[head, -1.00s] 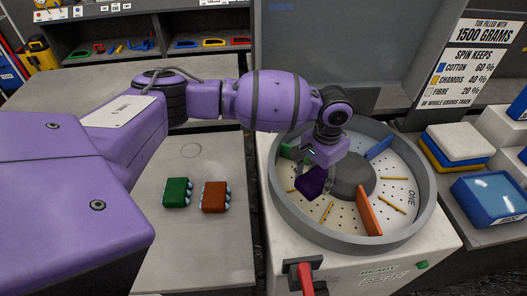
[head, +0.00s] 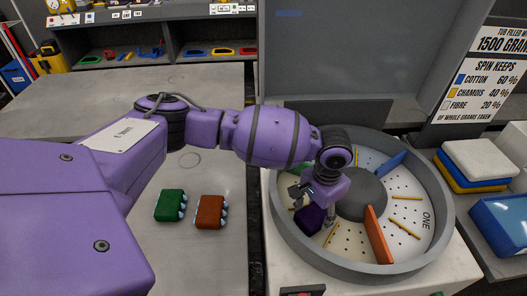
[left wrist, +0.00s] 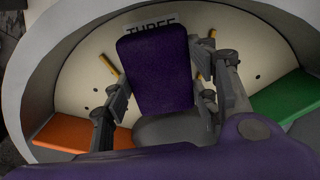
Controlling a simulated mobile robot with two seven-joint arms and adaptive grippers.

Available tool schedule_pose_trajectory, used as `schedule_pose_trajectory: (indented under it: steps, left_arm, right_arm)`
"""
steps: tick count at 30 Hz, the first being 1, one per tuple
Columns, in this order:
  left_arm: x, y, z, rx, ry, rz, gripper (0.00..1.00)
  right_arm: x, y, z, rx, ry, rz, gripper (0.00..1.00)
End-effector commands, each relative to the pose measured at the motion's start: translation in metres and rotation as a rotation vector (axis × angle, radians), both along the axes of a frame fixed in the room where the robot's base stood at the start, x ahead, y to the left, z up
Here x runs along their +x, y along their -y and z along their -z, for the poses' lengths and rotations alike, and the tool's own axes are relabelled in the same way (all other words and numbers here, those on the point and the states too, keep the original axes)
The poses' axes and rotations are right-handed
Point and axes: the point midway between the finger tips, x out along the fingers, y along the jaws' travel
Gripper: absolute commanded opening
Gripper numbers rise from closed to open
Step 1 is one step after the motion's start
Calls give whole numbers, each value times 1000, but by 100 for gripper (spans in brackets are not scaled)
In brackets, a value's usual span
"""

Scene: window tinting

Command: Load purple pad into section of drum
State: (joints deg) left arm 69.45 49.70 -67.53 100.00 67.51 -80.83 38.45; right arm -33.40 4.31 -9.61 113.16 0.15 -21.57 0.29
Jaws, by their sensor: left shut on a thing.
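The purple pad (head: 308,218) is held by my left gripper (head: 320,208) over the front-left part of the round grey drum (head: 440,205). In the left wrist view the pad (left wrist: 157,75) stands between the two fingers and partly covers the label THREE (left wrist: 150,25). That section lies between the orange divider (left wrist: 75,132) and the green divider (left wrist: 285,103). In the head view the orange divider (head: 377,235) is right of the pad and the green one (head: 298,170) is behind it. Whether the pad touches the drum floor cannot be told. My right gripper is not in view.
A green pad (head: 169,205) and an orange-brown pad (head: 209,212) lie on the bench left of the drum. A blue divider (head: 388,164) and grey hub (head: 362,194) stand inside the drum. Stacked pads (head: 480,165) and a blue-topped block (head: 505,222) are at right.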

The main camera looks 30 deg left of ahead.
Motion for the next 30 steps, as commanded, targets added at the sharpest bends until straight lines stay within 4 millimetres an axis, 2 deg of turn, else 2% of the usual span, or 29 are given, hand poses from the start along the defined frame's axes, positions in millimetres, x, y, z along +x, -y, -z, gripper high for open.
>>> schedule_pose_trajectory:
  steps: [12,29,30]
  left_arm:
    - [1,0,4,0,1,0,21]
    - [0,0,17,0,-1,0,21]
    - [0,0,17,0,-1,0,55]
  right_arm:
    - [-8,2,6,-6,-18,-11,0]
    - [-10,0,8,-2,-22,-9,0]
    - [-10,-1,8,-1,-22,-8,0]
